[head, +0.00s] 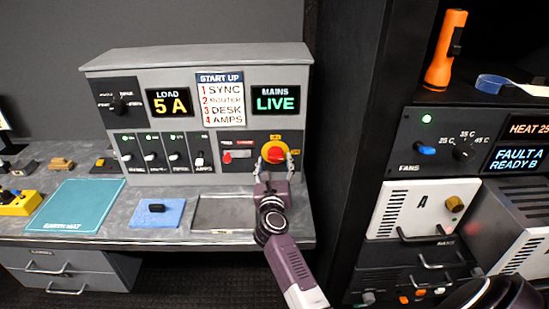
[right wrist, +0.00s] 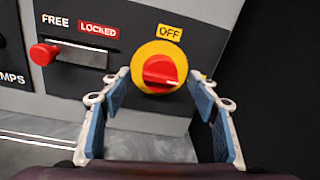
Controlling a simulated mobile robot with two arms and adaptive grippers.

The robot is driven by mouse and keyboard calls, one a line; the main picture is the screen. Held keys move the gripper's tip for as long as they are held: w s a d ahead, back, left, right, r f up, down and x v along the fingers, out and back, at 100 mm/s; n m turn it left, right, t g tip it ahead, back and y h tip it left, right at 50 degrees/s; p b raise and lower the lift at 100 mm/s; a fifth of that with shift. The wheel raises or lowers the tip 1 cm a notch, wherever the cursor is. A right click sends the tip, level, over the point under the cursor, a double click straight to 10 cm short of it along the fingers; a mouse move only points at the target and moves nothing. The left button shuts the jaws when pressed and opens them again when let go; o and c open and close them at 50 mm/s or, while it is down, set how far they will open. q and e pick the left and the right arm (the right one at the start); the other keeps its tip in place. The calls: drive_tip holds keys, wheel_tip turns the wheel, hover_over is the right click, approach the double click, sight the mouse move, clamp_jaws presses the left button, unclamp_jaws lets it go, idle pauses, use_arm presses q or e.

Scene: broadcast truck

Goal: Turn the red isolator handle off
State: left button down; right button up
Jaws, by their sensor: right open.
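The red isolator handle (head: 275,152) sits on a round yellow plate at the lower right of the grey power panel, below the MAINS display (head: 275,100), which reads LIVE. In the right wrist view the red handle (right wrist: 160,72) has a white pointer mark aimed to the right, and a yellow OFF label (right wrist: 169,32) is above it. My right gripper (right wrist: 158,92) is open, its blue-padded fingers on either side of the yellow plate, with nothing held. Contact cannot be told. The left gripper is not in view.
A red-knobbed slide bolt (right wrist: 44,54) beside the handle lies at the FREE side, left of the LOCKED label (right wrist: 98,29). Several switches (head: 152,155) line the panel's left. A dark rack (head: 420,140) stands close on the right. A blue mat (head: 157,212) lies on the desk.

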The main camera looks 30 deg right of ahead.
sight(276, 156)
drive_tip(key=shift+x, duration=1.3)
drive_tip(key=c, duration=1.1)
